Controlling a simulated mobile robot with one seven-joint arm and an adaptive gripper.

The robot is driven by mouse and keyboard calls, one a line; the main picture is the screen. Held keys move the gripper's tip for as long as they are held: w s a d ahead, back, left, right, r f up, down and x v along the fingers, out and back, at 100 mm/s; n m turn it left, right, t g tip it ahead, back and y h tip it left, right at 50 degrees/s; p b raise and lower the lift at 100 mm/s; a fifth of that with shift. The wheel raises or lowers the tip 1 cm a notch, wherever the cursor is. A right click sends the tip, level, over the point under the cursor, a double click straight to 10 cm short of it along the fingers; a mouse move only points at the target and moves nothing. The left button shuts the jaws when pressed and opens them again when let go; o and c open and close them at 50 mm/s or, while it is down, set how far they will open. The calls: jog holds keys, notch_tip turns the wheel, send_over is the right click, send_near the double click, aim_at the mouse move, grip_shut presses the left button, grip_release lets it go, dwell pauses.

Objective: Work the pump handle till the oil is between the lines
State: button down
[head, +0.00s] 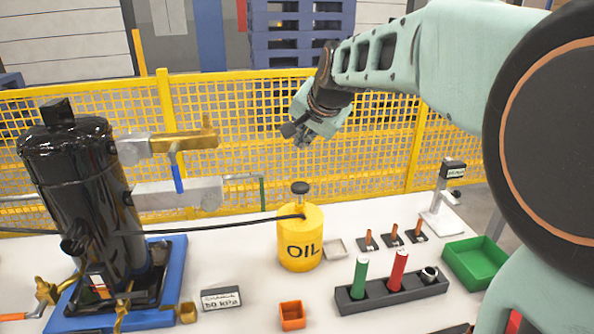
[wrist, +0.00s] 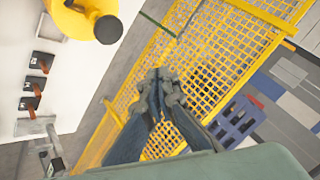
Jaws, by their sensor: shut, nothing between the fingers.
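The yellow oil can (head: 300,245), marked OIL, stands on the white surface with a black pump knob (head: 300,188) on top. In the wrist view the can (wrist: 68,16) and its knob (wrist: 108,29) are at the top left, with the can cut off by the edge. A dark hose runs from the can to the black compressor tank (head: 85,190) at left. A small pale and red window (head: 97,281) shows low on the tank, but no oil level or lines can be read. My gripper (head: 297,138) is shut and empty, above and apart from the knob. Its fingers (wrist: 157,85) point towards the yellow fence.
The yellow mesh fence (head: 385,150) runs behind the surface. Right of the can are a dark rack (head: 375,298) with green and red cylinders, a green tray (head: 475,262) and a small display stand (head: 445,190). An orange box (head: 292,316) is in front.

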aim_at(302, 188)
jog(key=shift+s, duration=0.1)
jog(key=shift+f, duration=0.1)
notch_tip(302, 188, down, 9)
jog(key=b, duration=0.7)
jog(key=shift+r, duration=0.2)
dwell(1.2)
jog(key=shift+f+b, duration=0.3)
jog(key=shift+f, duration=0.15)
jog(key=shift+f+b, duration=1.3)
jog(key=shift+f, duration=0.55)
dwell(1.2)
jog(key=shift+r, duration=0.15)
jog(key=shift+r+p, duration=1.75)
jog(key=shift+r, duration=0.35)
jog(key=shift+r, duration=0.1)
